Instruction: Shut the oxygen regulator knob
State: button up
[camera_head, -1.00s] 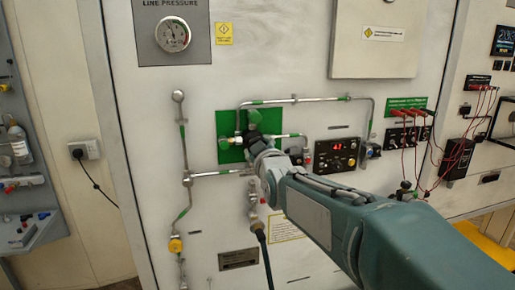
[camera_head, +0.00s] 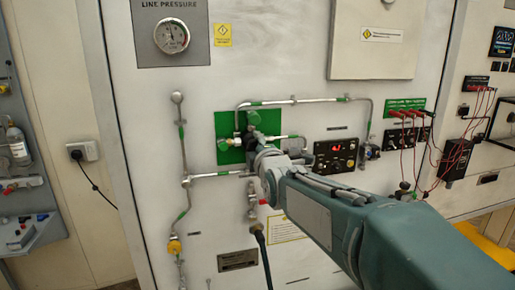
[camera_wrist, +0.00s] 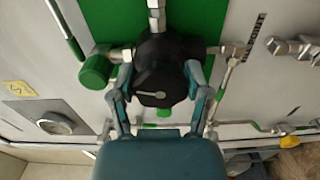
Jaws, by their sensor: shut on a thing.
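The black regulator knob (camera_wrist: 160,72) is in the middle of the wrist view, with a pale pointer mark on its face. My gripper (camera_wrist: 159,80) has one finger on each side of the knob and is shut on it. In the head view my gripper (camera_head: 256,143) is at the green backing plate (camera_head: 228,125), and it mostly hides the knob there. A separate green knob (camera_wrist: 95,72) sits on the fitting to the left in the wrist view, beside the left finger.
Metal pipes (camera_head: 292,100) run above and beside the plate. A line pressure gauge (camera_head: 171,36) is at upper left. A black box with a red display (camera_head: 335,156) and red leads (camera_head: 407,128) are to the right. A dark hose (camera_head: 263,255) hangs below.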

jog(key=shift+f+n, duration=0.15)
jog(key=shift+n, duration=0.65)
jog(key=shift+f+n, duration=0.15)
jog(key=shift+n, duration=0.65)
jog(key=o, duration=1.2)
jog(key=shift+a+r, duration=0.1)
jog(key=shift+r, duration=0.1)
jog(key=v, duration=1.2)
